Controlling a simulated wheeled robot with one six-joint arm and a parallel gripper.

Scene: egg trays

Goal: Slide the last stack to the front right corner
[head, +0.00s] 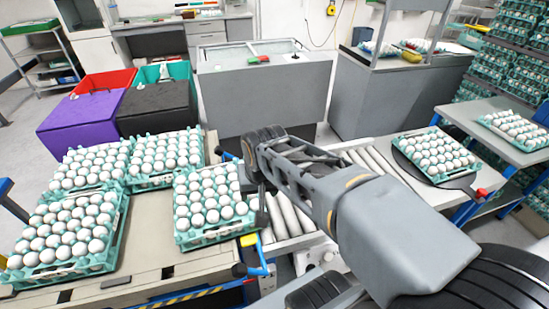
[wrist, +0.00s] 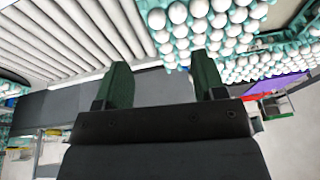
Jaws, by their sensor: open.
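Several teal trays of white eggs stand on the table at the left in the head view. One stack (head: 218,236) is at the table's right edge, beside the roller conveyor. Another stack (head: 62,271) is at the front left, and two more stand behind, at back left (head: 122,176) and back middle (head: 153,183). My gripper (wrist: 163,75) is open, with two dark green fingers apart and nothing between them. It is next to the right-edge stack, whose eggs and tray edge show beyond the fingers in the wrist view. My arm partly hides the gripper in the head view.
The roller conveyor (head: 285,212) runs right of the table. A tray of eggs (head: 425,172) sits at its far end, and another (head: 513,148) lies on a side table. Purple (head: 75,120) and black (head: 150,108) bins stand behind. Bare tabletop (head: 150,255) lies between the front stacks.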

